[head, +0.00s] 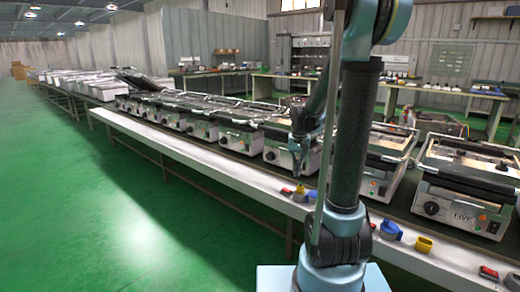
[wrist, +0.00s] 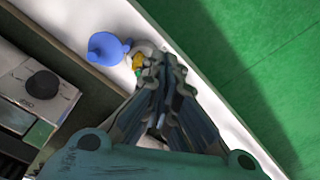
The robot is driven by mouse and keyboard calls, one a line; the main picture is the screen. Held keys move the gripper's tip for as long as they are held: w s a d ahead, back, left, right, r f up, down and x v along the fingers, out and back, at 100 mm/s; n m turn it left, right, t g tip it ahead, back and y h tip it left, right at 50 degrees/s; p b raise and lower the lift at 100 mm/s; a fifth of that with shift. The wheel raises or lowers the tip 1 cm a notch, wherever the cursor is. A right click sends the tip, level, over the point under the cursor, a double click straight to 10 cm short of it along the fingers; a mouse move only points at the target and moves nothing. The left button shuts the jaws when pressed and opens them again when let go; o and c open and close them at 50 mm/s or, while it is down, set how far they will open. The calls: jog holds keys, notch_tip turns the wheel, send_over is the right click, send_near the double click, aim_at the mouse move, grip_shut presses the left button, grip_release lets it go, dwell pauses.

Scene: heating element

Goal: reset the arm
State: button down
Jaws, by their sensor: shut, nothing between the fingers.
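My arm rises through the middle of the head view and bends back down over the bench. My gripper (head: 298,165) hangs above the bench edge, in front of the row of grill appliances. In the wrist view my gripper (wrist: 165,68) has its fingers together, with nothing visible between them. A blue piece (wrist: 107,48) and a yellow piece (wrist: 137,62) lie on the white bench strip near the fingertips in that view. The fingers partly cover a pale rounded thing there that I cannot identify.
Grill appliances (head: 463,195) line the long bench (head: 215,168). A blue piece (head: 390,231), a yellow piece (head: 423,245) and a red piece (head: 488,272) lie on its front strip. The green floor (head: 130,225) at left is clear. More benches stand behind.

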jog(key=s+d+r+n, duration=0.1)
jog(key=s+d+r, duration=0.15)
jog(key=s, duration=1.25)
jog(key=s+f+t, duration=0.1)
jog(key=s+f, duration=0.3)
jog(key=s, duration=0.7)
jog(key=shift+s+d+f+n+t, duration=0.3)
jog(key=shift+s+f+n, duration=0.1)
jog(key=shift+w+f, duration=0.2)
jog(key=shift+w, duration=0.2)
